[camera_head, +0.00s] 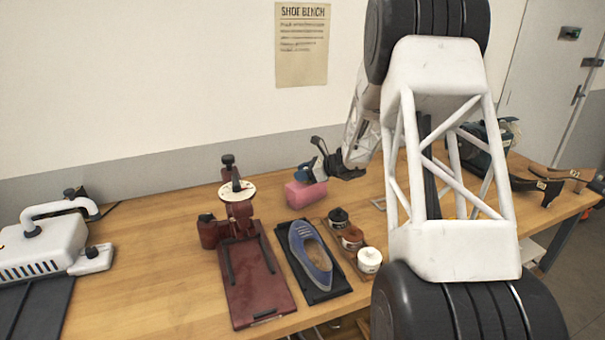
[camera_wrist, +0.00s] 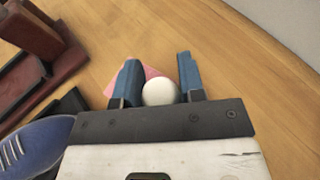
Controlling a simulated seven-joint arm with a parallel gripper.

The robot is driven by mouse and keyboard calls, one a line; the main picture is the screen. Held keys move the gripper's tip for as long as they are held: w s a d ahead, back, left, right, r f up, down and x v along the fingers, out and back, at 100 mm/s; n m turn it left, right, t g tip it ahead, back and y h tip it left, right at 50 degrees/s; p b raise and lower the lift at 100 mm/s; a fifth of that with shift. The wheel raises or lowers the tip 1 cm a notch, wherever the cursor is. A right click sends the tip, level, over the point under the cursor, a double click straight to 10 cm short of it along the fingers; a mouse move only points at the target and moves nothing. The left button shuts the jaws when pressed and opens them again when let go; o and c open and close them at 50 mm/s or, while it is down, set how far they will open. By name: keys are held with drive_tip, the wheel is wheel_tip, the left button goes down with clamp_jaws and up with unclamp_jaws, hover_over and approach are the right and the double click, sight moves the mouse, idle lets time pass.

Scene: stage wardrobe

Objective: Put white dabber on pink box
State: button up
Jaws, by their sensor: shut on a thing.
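The pink box (camera_head: 306,195) lies on the bench near the back, left of my arm. My gripper (camera_head: 307,172) is low, right above or at the pink box. In the wrist view, its two blue fingers (camera_wrist: 158,64) stand either side of a round white top, the white dabber (camera_wrist: 160,92), and are shut on it. Part of the pink box (camera_wrist: 152,73) shows behind the dabber and left finger. The dabber's underside is hidden, so I cannot tell whether it touches the box. I cannot make out the dabber in the head view.
A wooden tray (camera_head: 377,277) with three small jars, one white-lidded (camera_head: 369,260), stands in front. A blue shoe piece (camera_head: 311,257) lies on a black board to its left. A dark red press (camera_head: 252,277) stands further left. Bare bench (camera_head: 150,190) lies left of the box.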

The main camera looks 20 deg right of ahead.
drive_tip(key=shift+f, duration=0.15)
drive_tip(key=o, duration=0.9)
drive_tip(key=shift+s+d+r, duration=0.1)
drive_tip(key=shift+r, duration=0.1)
drive_tip(key=v, duration=1.1)
drive_tip(key=shift+s+d, duration=0.2)
drive_tip(key=shift+d, duration=0.1)
drive_tip(key=shift+a+r, duration=0.1)
